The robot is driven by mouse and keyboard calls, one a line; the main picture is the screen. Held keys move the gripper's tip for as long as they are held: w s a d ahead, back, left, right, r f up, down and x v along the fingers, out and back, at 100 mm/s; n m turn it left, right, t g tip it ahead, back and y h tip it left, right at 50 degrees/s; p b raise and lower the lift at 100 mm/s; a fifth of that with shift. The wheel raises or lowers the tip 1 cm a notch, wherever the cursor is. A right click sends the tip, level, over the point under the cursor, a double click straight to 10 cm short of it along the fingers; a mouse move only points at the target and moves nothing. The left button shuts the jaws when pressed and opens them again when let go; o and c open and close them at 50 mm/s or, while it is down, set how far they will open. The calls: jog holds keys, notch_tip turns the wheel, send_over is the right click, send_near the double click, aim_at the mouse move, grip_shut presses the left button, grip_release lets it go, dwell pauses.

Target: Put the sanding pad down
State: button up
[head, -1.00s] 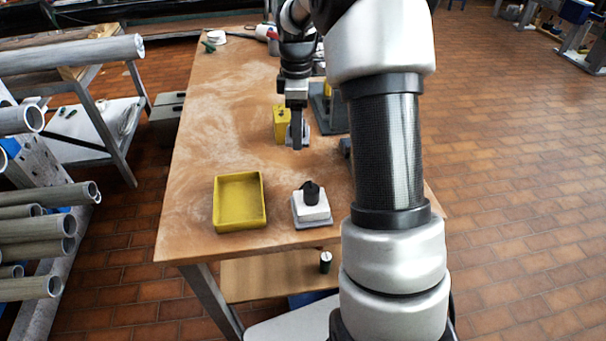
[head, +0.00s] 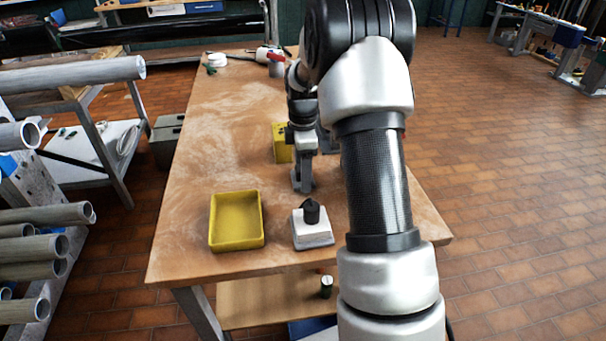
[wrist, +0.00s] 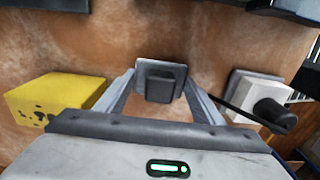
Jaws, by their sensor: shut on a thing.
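The sanding pad, a grey plate with a dark block grip (wrist: 160,84), sits between my two fingers in the wrist view. My gripper (head: 302,176) is shut on it and points down over the worktable (head: 205,135) in the head view. The pad is low over the tabletop; I cannot tell whether it touches. My fingers and arm hide most of it in the head view.
A white block with a black knob on a grey plate (head: 312,229) stands just nearer than my gripper. A yellow tray (head: 237,244) is left of it. A yellow box (head: 282,143) stands behind my gripper. The left tabletop is clear.

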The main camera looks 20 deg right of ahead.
jog(key=shift+f, duration=0.2)
jog(key=o, duration=1.1)
